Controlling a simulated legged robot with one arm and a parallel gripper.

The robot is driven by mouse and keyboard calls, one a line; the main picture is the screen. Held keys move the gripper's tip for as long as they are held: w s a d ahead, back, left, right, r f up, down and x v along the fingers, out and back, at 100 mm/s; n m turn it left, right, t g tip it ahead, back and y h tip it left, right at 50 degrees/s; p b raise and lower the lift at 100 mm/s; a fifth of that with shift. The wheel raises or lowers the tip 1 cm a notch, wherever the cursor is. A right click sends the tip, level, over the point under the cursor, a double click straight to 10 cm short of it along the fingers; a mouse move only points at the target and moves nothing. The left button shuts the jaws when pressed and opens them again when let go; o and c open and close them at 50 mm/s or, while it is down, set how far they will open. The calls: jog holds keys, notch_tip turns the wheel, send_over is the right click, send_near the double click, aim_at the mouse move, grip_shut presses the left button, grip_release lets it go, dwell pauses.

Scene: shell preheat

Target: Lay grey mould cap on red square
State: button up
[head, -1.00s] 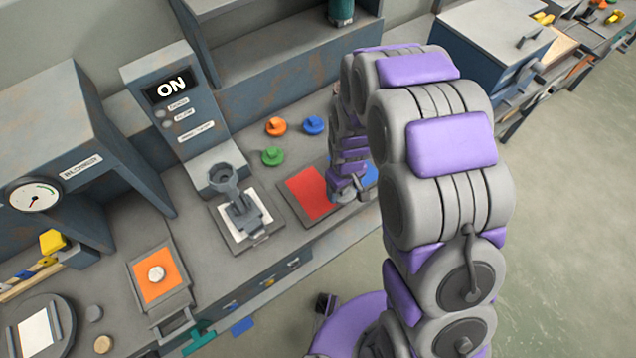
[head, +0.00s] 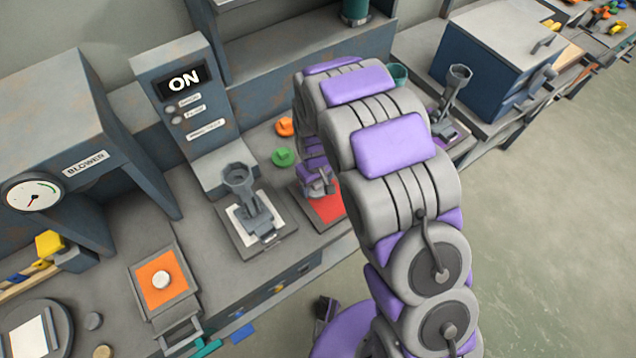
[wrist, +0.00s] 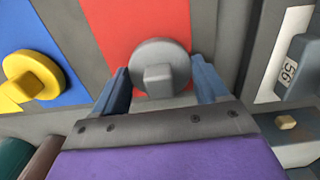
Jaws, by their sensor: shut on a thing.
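The grey mould cap (wrist: 160,62) is a round disc with a square knob. It sits between the two fingers of my gripper (wrist: 161,88) in the wrist view, and the gripper is shut on it. The red square (wrist: 147,25) lies behind the cap, which overlaps its near part in the picture. I cannot tell whether the cap touches it.
A blue square (wrist: 40,45) with a yellow cap (wrist: 32,77) lies left of the red one in the wrist view. A grey ladle-like tool (head: 245,195) stands on a white square left of the red square. Green (head: 283,157) and orange (head: 284,126) caps lie behind.

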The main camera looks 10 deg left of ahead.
jog(key=o, duration=0.8)
jog(key=shift+s+f, duration=0.1)
jog(key=shift+o, duration=1)
jog(key=shift+d, duration=0.4)
jog(key=shift+o, duration=1.1)
jog(key=d, duration=0.3)
jog(key=shift+r, duration=0.4)
jog(key=shift+a, duration=0.4)
jog(key=a, duration=0.1)
jog(key=a+r, duration=0.1)
jog(key=shift+a+r, duration=0.1)
jog(key=shift+a, duration=0.2)
jog(key=shift+r+p, duration=1.25)
jog(key=shift+r, duration=3.85)
jog(key=s+d+r+m, duration=0.25)
jog(key=d+r, duration=0.35)
jog(key=d, duration=0.3)
jog(key=s+d+r+m, duration=0.2)
jog(key=s+d+r, duration=0.2)
jog(key=d+r, duration=0.3)
jog(key=s+d+r+m+g, duration=0.1)
jog(key=s+d+r+m, duration=0.1)
jog(key=s+d, duration=0.4)
jog(key=s+d+r+m, duration=0.3)
jog(key=s+d, duration=0.3)
jog(key=s, duration=0.8)
jog(key=shift+r+g, duration=0.4)
jog(key=shift+r, duration=0.05)
